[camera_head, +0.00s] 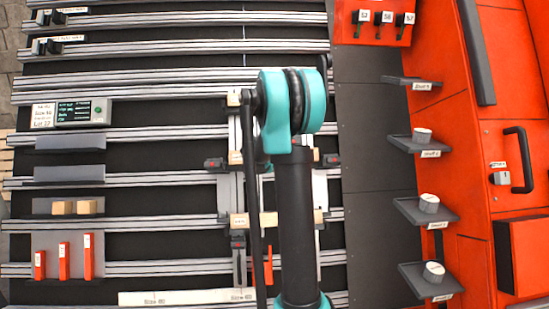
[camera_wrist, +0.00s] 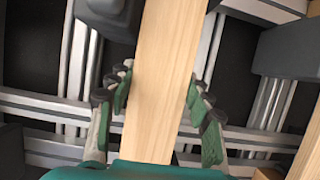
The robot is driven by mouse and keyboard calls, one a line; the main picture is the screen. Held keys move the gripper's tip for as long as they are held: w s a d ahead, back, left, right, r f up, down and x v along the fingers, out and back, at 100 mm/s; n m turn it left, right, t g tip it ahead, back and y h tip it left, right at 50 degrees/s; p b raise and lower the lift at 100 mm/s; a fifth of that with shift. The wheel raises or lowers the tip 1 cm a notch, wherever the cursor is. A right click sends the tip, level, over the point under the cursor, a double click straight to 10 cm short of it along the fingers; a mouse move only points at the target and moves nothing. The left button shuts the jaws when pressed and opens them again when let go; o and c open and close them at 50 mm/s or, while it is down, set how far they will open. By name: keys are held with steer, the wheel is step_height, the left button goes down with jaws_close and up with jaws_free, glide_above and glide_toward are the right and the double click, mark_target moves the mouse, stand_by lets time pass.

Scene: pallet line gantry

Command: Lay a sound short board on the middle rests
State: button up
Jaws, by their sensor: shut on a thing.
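In the wrist view, a pale wooden board (camera_wrist: 160,85) runs from the top edge down between the two fingers of my gripper (camera_wrist: 158,80). The fingers close on its two long sides. Its visible face looks plain, with straight grain and no clear mark; its far end is out of view. In the head view, my arm hides the gripper and most of the held board. Grey uprights with small wooden pieces (camera_head: 239,220) stand left of my arm, and another wooden piece (camera_head: 318,217) shows to its right. Which rests are the middle ones cannot be told.
Silver rails (camera_head: 150,222) cross the black bed. Red blocks (camera_head: 63,261) and small wooden blocks (camera_head: 62,207) stand at left, below a green-lit display (camera_head: 74,112). Grey shelves (camera_head: 425,210) project from the red cabinet (camera_head: 470,130). In the wrist view, more wood (camera_wrist: 307,160) lies at lower right.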

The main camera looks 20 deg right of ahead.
steer(key=shift+w+f, duration=0.1)
steer(key=shift+f, duration=0.25)
stand_by(0.8)
steer(key=o, duration=1.4)
steer(key=shift+s, duration=0.2)
steer(key=v, duration=1.2)
